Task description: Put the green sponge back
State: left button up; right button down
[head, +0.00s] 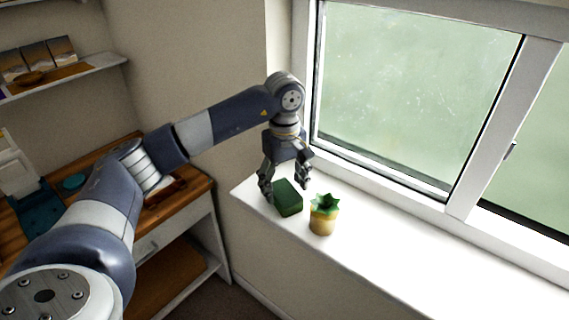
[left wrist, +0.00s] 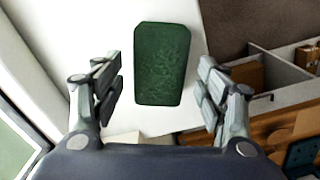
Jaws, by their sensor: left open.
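The green sponge (head: 287,198) is a dark green block lying on the white window sill (head: 400,248), near the sill's left end. My left gripper (head: 285,184) points down at it with its fingers spread. In the left wrist view the sponge (left wrist: 162,64) lies between and somewhat beyond the two open fingertips (left wrist: 162,82), with a gap on both sides. The fingers do not touch it in that view. My right gripper is in neither view.
A yellow pot with a green plant (head: 323,214) stands on the sill just right of the sponge. The window frame (head: 385,180) rises behind. A wooden-topped desk (head: 185,184) is at the left, below a wall shelf (head: 75,76). The sill's right part is clear.

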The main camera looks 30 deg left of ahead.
aim_at(285, 191)
pick_arm(q)
notch_tip(285, 191, up, 10)
jog(key=shift+f+b, duration=0.2)
jog(key=shift+b, duration=0.2)
jog(key=shift+f, duration=0.1)
dwell(0.4)
